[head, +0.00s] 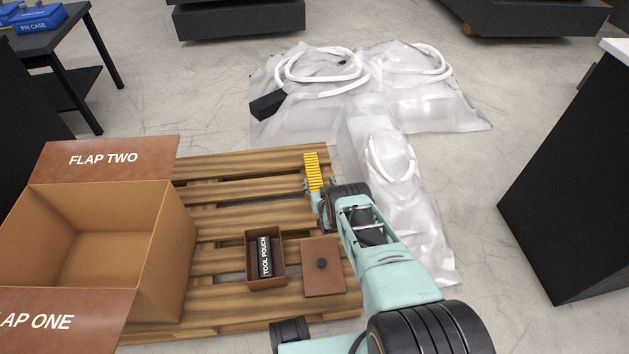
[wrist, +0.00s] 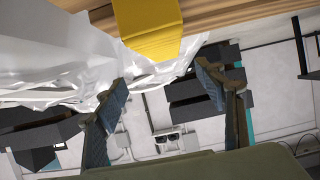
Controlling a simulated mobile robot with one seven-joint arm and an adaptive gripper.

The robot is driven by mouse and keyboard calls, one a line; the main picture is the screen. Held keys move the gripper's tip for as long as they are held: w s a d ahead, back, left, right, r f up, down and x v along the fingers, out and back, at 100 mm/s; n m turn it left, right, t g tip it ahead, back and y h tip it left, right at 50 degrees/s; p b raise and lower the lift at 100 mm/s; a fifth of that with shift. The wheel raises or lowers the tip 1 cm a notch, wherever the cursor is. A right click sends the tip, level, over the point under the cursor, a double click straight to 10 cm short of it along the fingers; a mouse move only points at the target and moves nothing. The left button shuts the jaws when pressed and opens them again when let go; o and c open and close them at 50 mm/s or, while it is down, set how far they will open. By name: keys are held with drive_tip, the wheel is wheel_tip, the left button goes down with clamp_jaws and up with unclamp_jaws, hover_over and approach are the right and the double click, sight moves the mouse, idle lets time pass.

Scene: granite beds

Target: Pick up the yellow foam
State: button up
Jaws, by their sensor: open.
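The yellow foam (head: 312,168) is a ribbed, upright-looking strip at the far right part of the wooden pallet in the head view. In the wrist view the yellow foam (wrist: 152,30) is at the top centre, beyond the fingertips. My gripper (head: 320,186) is right at the foam's near end in the head view, and the arm hides part of that area. In the wrist view my gripper (wrist: 160,76) is open with two spread fingers, and nothing is between them. I cannot tell whether a finger touches the foam.
The pallet (head: 240,190) bears a large open carton (head: 165,250), a small box with a tool pouch (head: 265,258) and a brown lid (head: 323,270). Plastic sheeting with white hoses (head: 440,110) lies behind and to the right. A dark block (head: 570,190) stands at right.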

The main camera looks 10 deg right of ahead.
sight(314, 173)
drive_tip(key=shift+b+x, duration=0.55)
drive_tip(key=shift+x, duration=0.7)
drive_tip(key=w+f+b, duration=0.1)
drive_tip(key=b, duration=0.1)
drive_tip(key=w+f+b, duration=0.2)
drive_tip(key=shift+w+a+b, duration=0.25)
drive_tip(key=shift+a+b, duration=0.05)
drive_tip(key=shift+a, duration=0.05)
drive_tip(key=shift+w+b, duration=0.35)
drive_tip(key=shift+w, duration=0.1)
drive_tip(key=shift+c, duration=0.7)
drive_tip(key=shift+r, duration=0.1)
drive_tip(key=c, duration=1.2)
drive_tip(key=shift+o, duration=0.2)
